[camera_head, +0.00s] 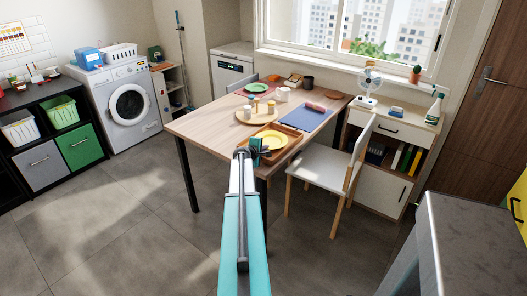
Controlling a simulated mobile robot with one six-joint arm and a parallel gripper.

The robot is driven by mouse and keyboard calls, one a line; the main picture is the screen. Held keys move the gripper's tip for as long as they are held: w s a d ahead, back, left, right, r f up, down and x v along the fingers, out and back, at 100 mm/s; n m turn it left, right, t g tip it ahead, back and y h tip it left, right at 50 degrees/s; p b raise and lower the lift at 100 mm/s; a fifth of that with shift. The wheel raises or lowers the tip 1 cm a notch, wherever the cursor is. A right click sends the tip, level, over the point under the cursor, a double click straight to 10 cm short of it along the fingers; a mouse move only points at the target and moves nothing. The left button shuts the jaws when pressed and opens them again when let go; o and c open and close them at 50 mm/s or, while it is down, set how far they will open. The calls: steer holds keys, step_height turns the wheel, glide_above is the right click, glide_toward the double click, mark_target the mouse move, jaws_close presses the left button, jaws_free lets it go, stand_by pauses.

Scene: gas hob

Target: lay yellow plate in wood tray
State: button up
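The yellow plate (274,139) shows at the table's near edge, within the outline of the wood tray (296,146). It looks flat there, but its left part is hidden. The tray is reddish brown with raised rims. My gripper (262,152) is at the left front of the plate and tray, overlapping them in the picture. My arm reaches up to it from the bottom. The fingers are small and dark against the tray, so I cannot tell whether they are open, shut or touching the plate.
The table (205,121) also bears a blue mat (301,119), a round board (243,116) with small jars, a green plate (256,87) and mugs. A white chair (318,164) stands at the table's right front. Open floor (130,215) lies to the left.

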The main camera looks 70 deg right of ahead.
steer(key=shift+a, duration=0.1)
steer(key=shift+b+v, duration=0.9)
steer(key=shift+v, duration=5)
